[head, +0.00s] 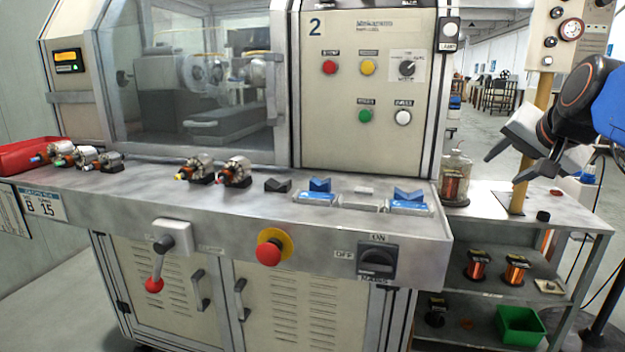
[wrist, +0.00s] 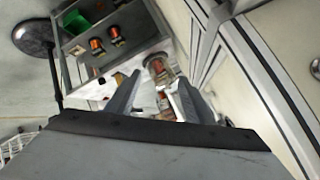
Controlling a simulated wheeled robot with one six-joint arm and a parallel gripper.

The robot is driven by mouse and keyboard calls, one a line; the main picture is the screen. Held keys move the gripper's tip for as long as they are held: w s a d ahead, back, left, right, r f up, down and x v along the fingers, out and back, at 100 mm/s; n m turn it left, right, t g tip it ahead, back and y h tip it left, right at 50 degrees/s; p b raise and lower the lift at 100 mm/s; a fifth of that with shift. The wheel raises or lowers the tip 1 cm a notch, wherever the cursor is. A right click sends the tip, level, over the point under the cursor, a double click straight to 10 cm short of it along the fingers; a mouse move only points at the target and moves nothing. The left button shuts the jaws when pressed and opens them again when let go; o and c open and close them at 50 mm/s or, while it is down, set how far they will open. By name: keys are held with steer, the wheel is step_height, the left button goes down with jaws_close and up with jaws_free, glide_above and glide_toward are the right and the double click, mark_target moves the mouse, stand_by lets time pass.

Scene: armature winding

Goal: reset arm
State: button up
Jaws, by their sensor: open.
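My gripper (head: 508,167) hangs in the air at the right of the head view, above the side shelf unit and right of the machine. Its two fingers are apart with nothing between them that it holds. In the wrist view my gripper (wrist: 160,97) shows both fingers spread, with a jar holding a copper spool (wrist: 157,68) seen beyond them. That glass jar (head: 455,178) stands at the left of the shelf top in the head view, apart from the gripper.
Several armatures (head: 236,171) stand on the machine ledge (head: 150,195), with blue V-blocks (head: 409,199) to their right. A red tray (head: 28,155) is at the far left. Copper spools (head: 477,268) and a green bin (head: 521,325) sit on the lower shelves. A yellow post (head: 518,197) rises near my gripper.

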steer(key=s+a+f+n+g, duration=0.1)
steer(key=s+a+f+n, duration=0.2)
steer(key=s+f, duration=0.3)
steer(key=s+a+f+n+g+y, duration=0.1)
steer(key=s+a+f, duration=0.4)
steer(key=f, duration=0.8)
steer(key=s+a+f+n+g, duration=0.3)
steer(key=s+a+f+n, duration=0.1)
steer(key=s+f, duration=0.5)
steer(key=shift+s+a+f+n+y, duration=0.2)
steer(key=shift+a+f+n+y, duration=0.15)
steer(key=shift+f+n, duration=0.45)
steer(key=shift+r, duration=0.1)
